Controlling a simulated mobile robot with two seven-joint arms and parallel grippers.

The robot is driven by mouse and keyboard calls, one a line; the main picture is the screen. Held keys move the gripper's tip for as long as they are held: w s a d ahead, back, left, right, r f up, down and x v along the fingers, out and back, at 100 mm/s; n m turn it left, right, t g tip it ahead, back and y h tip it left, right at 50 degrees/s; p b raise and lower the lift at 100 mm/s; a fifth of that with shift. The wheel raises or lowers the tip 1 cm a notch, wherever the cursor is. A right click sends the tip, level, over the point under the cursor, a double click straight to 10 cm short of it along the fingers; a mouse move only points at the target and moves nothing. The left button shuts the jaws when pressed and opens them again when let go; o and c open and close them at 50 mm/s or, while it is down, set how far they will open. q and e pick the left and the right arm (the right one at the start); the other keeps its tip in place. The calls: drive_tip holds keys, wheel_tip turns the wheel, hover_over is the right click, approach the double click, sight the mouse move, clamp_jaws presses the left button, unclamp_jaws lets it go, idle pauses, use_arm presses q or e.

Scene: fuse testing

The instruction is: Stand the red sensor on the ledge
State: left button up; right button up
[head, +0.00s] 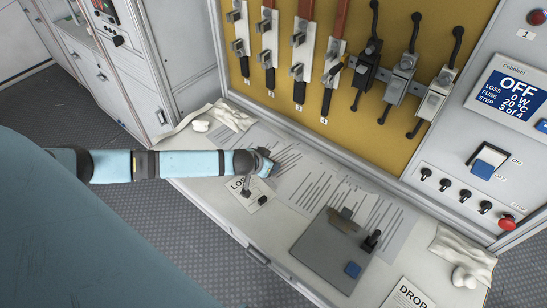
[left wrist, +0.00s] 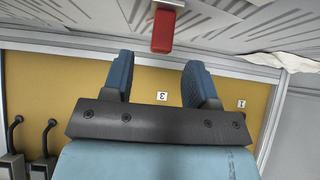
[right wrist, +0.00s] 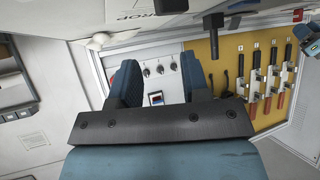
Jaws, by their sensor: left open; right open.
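The red sensor (left wrist: 163,32) shows as a small red block in the left wrist view, just past the open fingertips and roughly between them. It is apart from both fingers. I cannot make it out in the head view. My left gripper (head: 263,163) is over the white ledge (head: 283,238), near a printed card, and is open; its fingers (left wrist: 158,75) show nothing between them. My right gripper (right wrist: 162,82) is open and empty in the right wrist view, and it is outside the head view.
Printed papers (head: 330,190) and crumpled cloths (head: 462,250) lie there too. The yellow panel (head: 290,115) with several switches rises behind. The display reads OFF.

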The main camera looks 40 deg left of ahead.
use_arm(q)
drive_tip(key=x, duration=0.5)
drive_tip(key=shift+f+p, duration=0.15)
drive_tip(key=shift+p, duration=0.2)
drive_tip(key=shift+c, duration=0.4)
clamp_jaws()
